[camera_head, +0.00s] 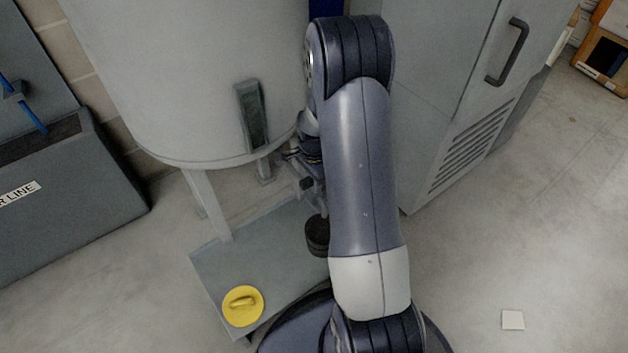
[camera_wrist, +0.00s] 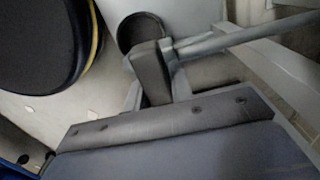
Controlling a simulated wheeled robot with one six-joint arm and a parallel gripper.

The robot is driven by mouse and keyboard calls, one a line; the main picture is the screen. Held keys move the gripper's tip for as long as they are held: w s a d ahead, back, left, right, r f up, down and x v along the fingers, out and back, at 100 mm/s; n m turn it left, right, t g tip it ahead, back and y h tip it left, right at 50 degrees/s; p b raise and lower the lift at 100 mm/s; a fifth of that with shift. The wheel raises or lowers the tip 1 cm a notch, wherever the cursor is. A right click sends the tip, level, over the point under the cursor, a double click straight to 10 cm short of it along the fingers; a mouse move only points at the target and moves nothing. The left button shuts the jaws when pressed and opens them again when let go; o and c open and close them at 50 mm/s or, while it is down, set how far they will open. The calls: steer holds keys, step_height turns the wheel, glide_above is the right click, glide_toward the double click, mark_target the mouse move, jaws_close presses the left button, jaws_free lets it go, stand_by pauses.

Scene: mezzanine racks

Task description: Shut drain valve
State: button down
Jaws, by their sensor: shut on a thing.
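The pale tank (camera_head: 190,75) stands on legs, left of my arm in the head view. The drain valve is below its front, mostly hidden behind my arm and gripper there. My gripper (camera_head: 306,182) is low at the tank's underside, partly hidden by my arm. In the wrist view my gripper (camera_wrist: 156,92) is shut on a dark grey block, which looks like the valve handle (camera_wrist: 151,68). A grey bar or pipe (camera_wrist: 245,34) runs from beside it to the upper right. I cannot tell the handle's exact angle to the pipe.
A dark round piece (camera_head: 317,236) is close below my gripper. A yellow lid with a grip (camera_head: 243,305) lies on the grey platform (camera_head: 225,262). A grey cabinet (camera_head: 430,95) stands close right of my arm. Open floor (camera_head: 560,240) lies at the right.

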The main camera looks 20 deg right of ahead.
steer(key=c, duration=1.2)
jaws_free()
steer(key=shift+c, duration=0.2)
step_height(320, 180, up, 11)
steer(key=p, duration=0.3)
steer(key=shift+f, duration=0.1)
step_height(320, 180, down, 11)
steer(key=b, duration=0.3)
